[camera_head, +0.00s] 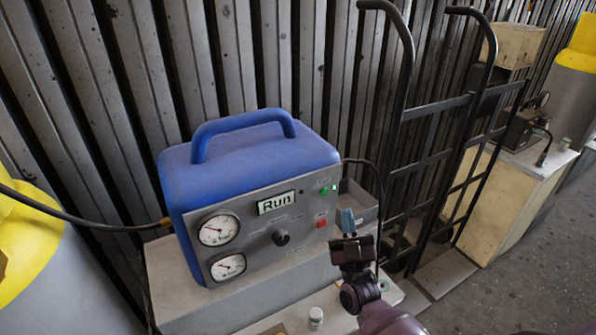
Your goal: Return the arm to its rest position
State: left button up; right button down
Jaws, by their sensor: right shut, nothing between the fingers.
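The blower housing is a blue box (245,162) with a top handle and a grey front panel (280,214). The panel has a display reading "Run", two round gauges, a black knob, a lit green button (325,190) and a red button (321,223). My right gripper (348,232) is in front of the panel's right edge, to the right of the red button. It is shut with nothing held. Whether it touches the panel cannot be told. My left gripper is not in view.
The unit stands on a grey block (190,306). A small white-capped bottle (316,317) is at the bottom. A black hand truck (440,140) stands to the right, before a cream cabinet (520,195). A yellow-and-grey cylinder (35,250) is at left. Floor at lower right is clear.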

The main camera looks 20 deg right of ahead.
jog(key=w+a+f+g+y, duration=0.1)
jog(key=a+f+g+y, duration=0.3)
jog(key=f+g+y, duration=0.35)
jog(key=s+f+g+h, duration=0.1)
jog(key=s+f+g, duration=0.2)
jog(key=s+f, duration=0.3)
jog(key=s+f+g, duration=0.3)
jog(key=s+f, duration=0.3)
jog(key=s, duration=0.5)
jog(key=shift+s+f+g+h, duration=0.2)
jog(key=shift+f+g+h, duration=0.15)
